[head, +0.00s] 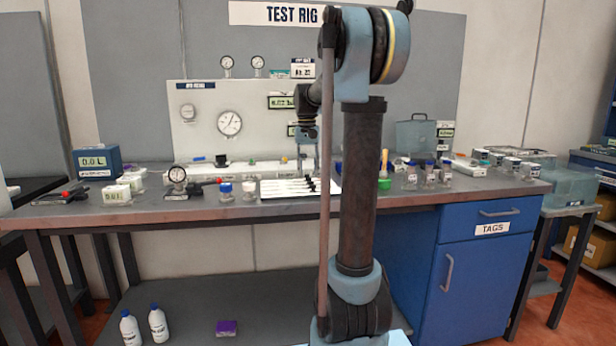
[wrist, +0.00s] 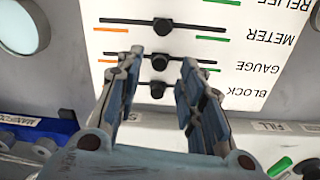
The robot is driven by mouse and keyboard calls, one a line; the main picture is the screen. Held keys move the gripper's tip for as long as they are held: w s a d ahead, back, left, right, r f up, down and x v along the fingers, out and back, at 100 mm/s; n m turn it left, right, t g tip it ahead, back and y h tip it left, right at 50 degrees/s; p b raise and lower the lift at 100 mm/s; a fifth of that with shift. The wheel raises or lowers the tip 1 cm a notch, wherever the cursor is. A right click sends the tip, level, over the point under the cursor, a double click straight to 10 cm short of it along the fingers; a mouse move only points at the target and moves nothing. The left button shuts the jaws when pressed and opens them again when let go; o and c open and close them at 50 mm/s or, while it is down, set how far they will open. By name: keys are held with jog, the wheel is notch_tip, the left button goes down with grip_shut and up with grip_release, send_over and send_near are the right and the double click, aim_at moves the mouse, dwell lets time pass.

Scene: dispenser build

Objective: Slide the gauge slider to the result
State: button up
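The slider board (head: 272,190) is a white panel lying on the bench, with dark slots and black knobs; my arm hides part of it in the head view. In the wrist view the board looks upside down, with rows labelled RELIEF, METER, GAUGE and BLOCK. The gauge slider (wrist: 160,62) is a black knob near mid-slot, between an orange mark at left and a green mark at right. My gripper (wrist: 160,65) is open, its fingers on either side of the gauge knob in the picture, with gaps visible. Contact with the board cannot be told.
The meter slider (wrist: 163,27) and the block slider (wrist: 157,89) lie close beside the gauge row. A blue-lidded jar (head: 225,192) and a round dial gauge (head: 176,178) stand left of the board. Several jars (head: 428,175) stand at right.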

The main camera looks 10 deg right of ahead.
jog(key=shift+f, duration=1.15)
jog(key=shift+c, duration=0.3)
grip_shut()
